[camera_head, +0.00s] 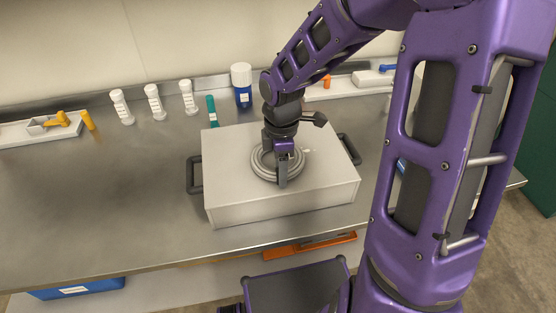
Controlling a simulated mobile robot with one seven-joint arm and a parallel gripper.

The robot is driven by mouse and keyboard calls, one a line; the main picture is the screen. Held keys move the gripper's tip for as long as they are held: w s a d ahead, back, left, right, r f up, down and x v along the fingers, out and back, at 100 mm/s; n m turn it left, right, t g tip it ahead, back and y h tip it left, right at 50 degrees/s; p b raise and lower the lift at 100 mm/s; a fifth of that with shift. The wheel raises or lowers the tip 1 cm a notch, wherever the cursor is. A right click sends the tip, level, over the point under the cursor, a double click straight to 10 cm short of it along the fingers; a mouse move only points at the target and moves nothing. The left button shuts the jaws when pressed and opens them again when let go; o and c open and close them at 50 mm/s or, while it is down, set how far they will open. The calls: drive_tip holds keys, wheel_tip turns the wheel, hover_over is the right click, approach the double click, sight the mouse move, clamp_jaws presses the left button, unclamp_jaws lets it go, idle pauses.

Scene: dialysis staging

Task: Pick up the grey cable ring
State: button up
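The grey cable ring (260,171) lies flat as a coil on top of a pale box (225,200) with dark side handles. My gripper (283,178) points down over the ring, with a finger in front of the coil's near right part. The gripper covers part of the ring's middle and far side. From this one view I cannot tell whether the fingers are apart, closed or touching the ring.
The box stands on a steel counter (100,200). Behind it are white-capped bottles, including a blue one (243,95), and a teal tool (212,110). Yellow clamps (58,120) lie at the left. The counter left of the box is clear.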

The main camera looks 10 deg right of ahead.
clamp_jaws()
